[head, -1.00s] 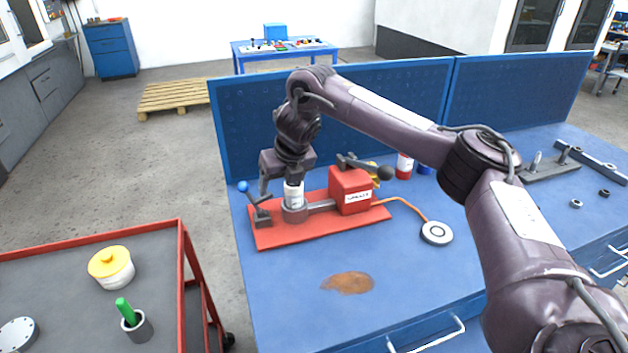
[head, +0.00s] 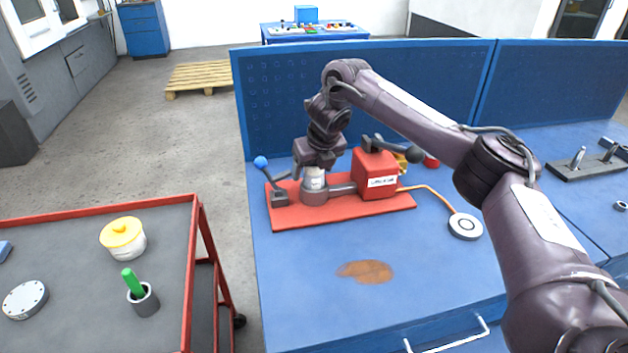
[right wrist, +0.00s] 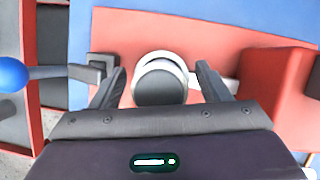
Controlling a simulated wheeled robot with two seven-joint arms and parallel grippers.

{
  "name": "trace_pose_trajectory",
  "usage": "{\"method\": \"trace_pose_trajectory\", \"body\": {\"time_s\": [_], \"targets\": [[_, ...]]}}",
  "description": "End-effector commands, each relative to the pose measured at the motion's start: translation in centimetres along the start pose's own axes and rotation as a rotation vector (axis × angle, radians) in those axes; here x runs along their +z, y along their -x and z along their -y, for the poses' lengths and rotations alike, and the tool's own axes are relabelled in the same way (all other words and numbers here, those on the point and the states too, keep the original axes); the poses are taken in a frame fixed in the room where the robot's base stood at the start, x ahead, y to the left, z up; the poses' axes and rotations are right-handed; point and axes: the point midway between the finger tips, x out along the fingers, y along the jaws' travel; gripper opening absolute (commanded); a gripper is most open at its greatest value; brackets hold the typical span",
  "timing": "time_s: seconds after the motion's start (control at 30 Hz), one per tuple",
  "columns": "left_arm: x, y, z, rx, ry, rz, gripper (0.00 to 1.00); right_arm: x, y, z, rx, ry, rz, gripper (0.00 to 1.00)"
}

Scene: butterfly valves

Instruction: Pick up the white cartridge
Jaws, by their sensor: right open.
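The white cartridge (head: 314,179) stands upright in a round holder on the red base of a fixture on the blue bench. In the right wrist view the cartridge (right wrist: 160,86) shows from above as a dark grey round end with a white rim. My right gripper (head: 317,173) is open, pointing down over the cartridge. In the right wrist view my right gripper (right wrist: 160,72) has one finger on each side of the cartridge, with a visible gap on both sides. My left gripper is not in view.
A lever with a blue ball (head: 261,162) stands close left of the gripper. A red block (head: 376,176) with a dark handle stands to the right. A round white-grey disc (head: 465,226) is wired to the fixture. A red cart (head: 198,250) stands at left.

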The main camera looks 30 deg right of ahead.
Motion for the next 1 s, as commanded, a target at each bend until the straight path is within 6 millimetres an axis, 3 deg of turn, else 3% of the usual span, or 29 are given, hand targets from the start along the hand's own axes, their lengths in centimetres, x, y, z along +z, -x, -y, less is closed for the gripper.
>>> {"method": "trace_pose_trajectory", "body": {"time_s": [0.13,0.37,0.77,1.0], "targets": [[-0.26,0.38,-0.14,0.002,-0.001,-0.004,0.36,0.00,-1.19,-0.04,0.000,0.001,0.000,0.70],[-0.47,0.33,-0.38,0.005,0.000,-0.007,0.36,-0.01,-1.37,-0.02,0.000,0.001,0.000,0.70],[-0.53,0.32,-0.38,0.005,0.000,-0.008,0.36,0.00,-1.33,-0.01,0.000,0.000,0.001,0.17],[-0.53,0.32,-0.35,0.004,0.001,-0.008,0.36,0.07,-1.24,-0.02,0.000,0.000,0.002,0.16]]}}
